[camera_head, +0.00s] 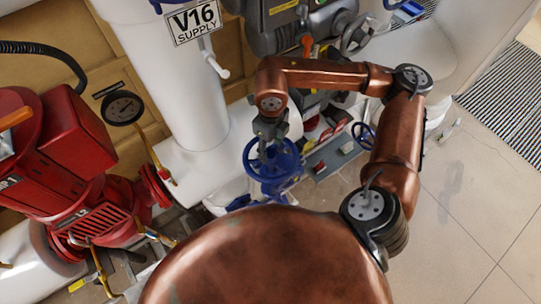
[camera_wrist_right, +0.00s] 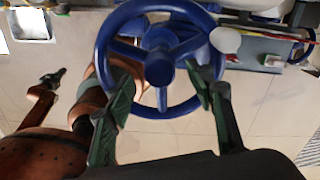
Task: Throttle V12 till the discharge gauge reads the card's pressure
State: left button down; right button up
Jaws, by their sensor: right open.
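A blue handwheel (camera_head: 272,168) stands low at the centre of the head view; no V12 tag is readable on it. It fills the upper middle of the right wrist view (camera_wrist_right: 158,68). My right gripper (camera_head: 266,148) is at this wheel. In the wrist view its two green fingers (camera_wrist_right: 160,86) are apart, one on each side of the wheel's lower part; I cannot tell whether they touch it. A round dark gauge (camera_head: 122,108) stands at the left by the red pump; its reading is too small to tell. No pressure card is recognisable.
A red pump (camera_head: 72,160) stands at the left. A white pipe with a "V16 SUPPLY" sign (camera_head: 194,20) rises behind the wheel. A smaller blue handwheel (camera_head: 363,135) is to the right, near my right arm. Tiled floor (camera_head: 470,200) is open at the right.

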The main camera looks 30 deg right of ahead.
aim_at(271, 153)
jog(key=shift+f+b, duration=1.45)
jog(key=shift+f, duration=0.35)
jog(key=shift+s+f+b, duration=0.15)
jog(key=shift+f+b, duration=0.15)
jog(key=shift+f, duration=0.1)
jog(key=shift+o, duration=0.4)
